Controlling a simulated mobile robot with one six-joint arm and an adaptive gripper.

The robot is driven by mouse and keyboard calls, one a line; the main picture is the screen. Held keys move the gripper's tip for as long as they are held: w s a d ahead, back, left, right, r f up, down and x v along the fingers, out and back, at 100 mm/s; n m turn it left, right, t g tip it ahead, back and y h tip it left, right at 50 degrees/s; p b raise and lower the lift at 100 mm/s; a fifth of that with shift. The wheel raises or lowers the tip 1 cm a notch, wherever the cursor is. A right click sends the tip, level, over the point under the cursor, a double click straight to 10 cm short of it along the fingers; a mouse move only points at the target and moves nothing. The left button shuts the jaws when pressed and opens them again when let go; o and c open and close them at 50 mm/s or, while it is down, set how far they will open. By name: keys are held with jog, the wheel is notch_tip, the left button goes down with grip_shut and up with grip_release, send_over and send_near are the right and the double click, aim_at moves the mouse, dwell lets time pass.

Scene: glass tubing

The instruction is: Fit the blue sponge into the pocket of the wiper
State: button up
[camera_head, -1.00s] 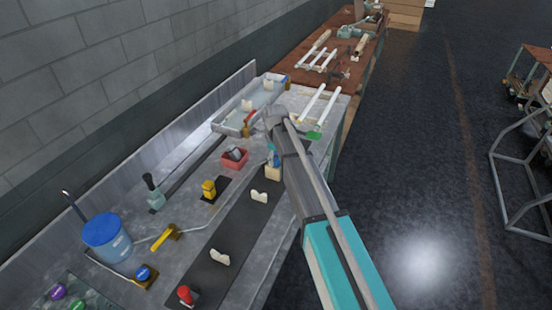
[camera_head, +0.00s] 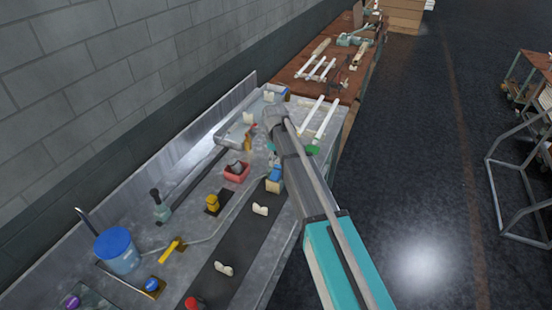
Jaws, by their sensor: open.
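The blue sponge (camera_head: 275,173) shows as a small blue block at the top of a small beige holder, which looks like the wiper (camera_head: 273,186), on the grey bench right of the red box. The sponge seems to sit in or on the wiper's top; how deep, I cannot tell. My arm comes in from the lower right and reaches above the bench. My gripper (camera_head: 272,157) is small and partly hidden beside the arm, just above the sponge. It is open.
A red box (camera_head: 236,174), a yellow piece (camera_head: 212,203), a yellow handle (camera_head: 172,249) and a blue bucket (camera_head: 117,250) stand left of the wiper. White tubes (camera_head: 324,119) lie behind my arm. A dark strip (camera_head: 240,250) with cream supports runs along the bench.

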jog(key=shift+r+p, duration=1.7)
jog(key=shift+r, duration=0.3)
